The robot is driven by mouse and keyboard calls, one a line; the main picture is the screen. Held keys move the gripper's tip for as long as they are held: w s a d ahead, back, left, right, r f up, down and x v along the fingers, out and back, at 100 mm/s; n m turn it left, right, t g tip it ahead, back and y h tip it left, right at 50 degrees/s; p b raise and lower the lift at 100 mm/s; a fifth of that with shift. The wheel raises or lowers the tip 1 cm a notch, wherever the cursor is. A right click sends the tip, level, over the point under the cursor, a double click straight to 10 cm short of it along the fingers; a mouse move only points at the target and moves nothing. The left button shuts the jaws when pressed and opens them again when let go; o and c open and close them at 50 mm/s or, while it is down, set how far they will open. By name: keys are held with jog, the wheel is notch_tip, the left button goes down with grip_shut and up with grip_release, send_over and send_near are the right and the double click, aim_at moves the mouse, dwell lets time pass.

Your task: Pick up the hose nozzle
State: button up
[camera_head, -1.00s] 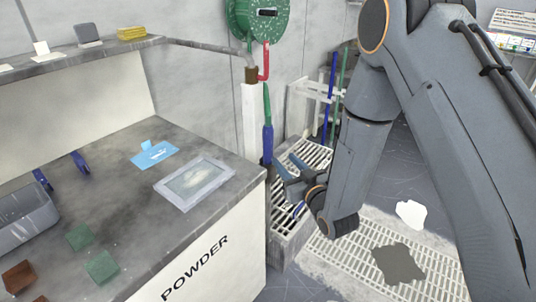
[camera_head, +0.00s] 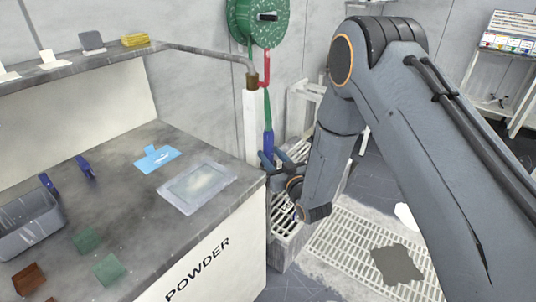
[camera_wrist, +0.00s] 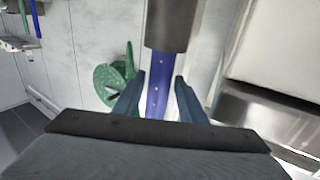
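The hose nozzle (camera_head: 268,142) is blue and hangs upright on a green hose beside the right end of the powder bench. My gripper (camera_head: 277,160) is at the nozzle's lower part in the head view. In the wrist view, the nozzle's blue body (camera_wrist: 158,86) with a dark grey end lies between my two fingers (camera_wrist: 160,88). The fingers are apart, one on each side, with a narrow gap visible beside the left finger. My gripper's palm hides the near part of the nozzle.
The green hose reel (camera_head: 266,20) is on the wall above. A pipe with a brass end (camera_head: 252,79) and a white post (camera_head: 252,120) stand close on the left. The powder bench (camera_head: 150,215) edge is near. A floor grate (camera_head: 345,250) lies below.

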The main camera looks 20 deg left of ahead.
jog(key=shift+c, duration=0.3)
jog(key=c, duration=0.8)
grip_shut()
jog(key=shift+r, duration=0.15)
